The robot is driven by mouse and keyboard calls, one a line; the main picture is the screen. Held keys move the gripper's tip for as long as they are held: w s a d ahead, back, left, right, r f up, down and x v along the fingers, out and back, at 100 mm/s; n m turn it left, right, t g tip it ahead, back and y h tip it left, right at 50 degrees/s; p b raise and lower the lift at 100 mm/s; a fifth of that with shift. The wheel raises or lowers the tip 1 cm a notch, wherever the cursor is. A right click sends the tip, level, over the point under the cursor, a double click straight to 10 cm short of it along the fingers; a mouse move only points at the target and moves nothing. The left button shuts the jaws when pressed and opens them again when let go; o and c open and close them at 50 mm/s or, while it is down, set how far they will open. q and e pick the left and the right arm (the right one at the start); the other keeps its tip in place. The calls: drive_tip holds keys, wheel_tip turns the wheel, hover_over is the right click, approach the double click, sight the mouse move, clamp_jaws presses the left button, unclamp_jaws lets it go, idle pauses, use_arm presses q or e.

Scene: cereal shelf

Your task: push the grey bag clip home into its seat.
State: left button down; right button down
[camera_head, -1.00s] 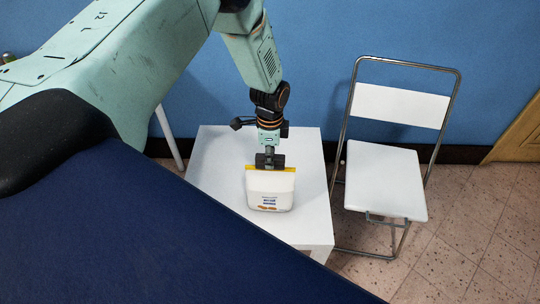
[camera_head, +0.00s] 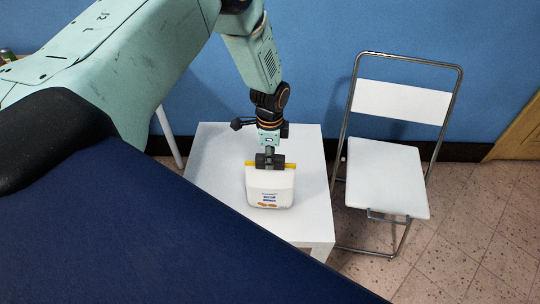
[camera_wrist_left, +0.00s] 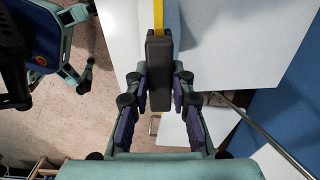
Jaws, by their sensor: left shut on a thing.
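The grey bag clip (camera_wrist_left: 159,62) is a long dark block between the two fingers of my left gripper (camera_wrist_left: 160,88) in the left wrist view. The gripper is shut on it. In the head view the clip (camera_head: 277,161) lies at the top edge of a white package (camera_head: 270,187), under my left gripper (camera_head: 269,151). A yellow strip (camera_head: 290,165) shows on both sides of the clip there. The contact between clip, strip and package is too small to tell. My right gripper is not in view.
The package stands upright on a white table (camera_head: 222,180) with bare top around it. A white folding chair (camera_head: 385,180) stands to the right. A blue wall (camera_head: 320,60) is behind. A dark blue surface (camera_head: 150,240) fills the lower left of the head view.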

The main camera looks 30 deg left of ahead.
use_arm(q)
drive_tip(key=shift+f, duration=0.35)
drive_tip(key=c, duration=1.1)
unclamp_jaws()
wheel_tip(320, 180, up, 12)
